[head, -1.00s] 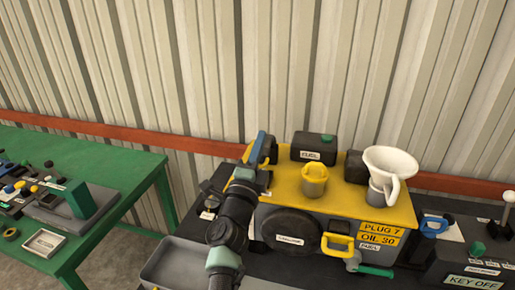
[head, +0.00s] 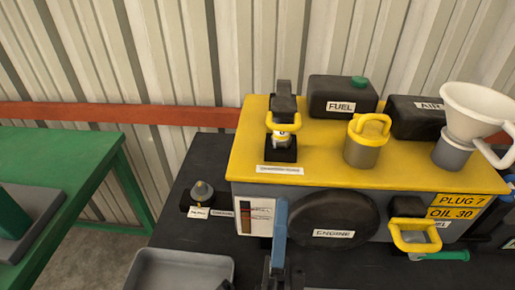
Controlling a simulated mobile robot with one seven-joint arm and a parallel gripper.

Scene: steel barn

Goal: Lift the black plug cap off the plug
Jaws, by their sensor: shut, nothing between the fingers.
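The black plug cap (head: 284,102) stands upright at the left end of the yellow engine top (head: 320,174). A yellow loop is at its front. The pale plug (head: 284,138) shows below the cap, above a small black base; the cap appears to sit on the plug. My gripper (head: 281,205) is at the bottom of the head view, its blue part in front of the engine's front face. It is shut and empty, apart from the cap and lower in the picture. Its fingertips are hard to make out edge-on.
A yellow-handled can (head: 366,142), a black FUEL tank (head: 342,96) and a white funnel (head: 476,112) stand right of the cap. A grey cone-shaped part (head: 202,190) is on the black bench at left. A grey tray (head: 180,257) lies at the front. The wall is behind.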

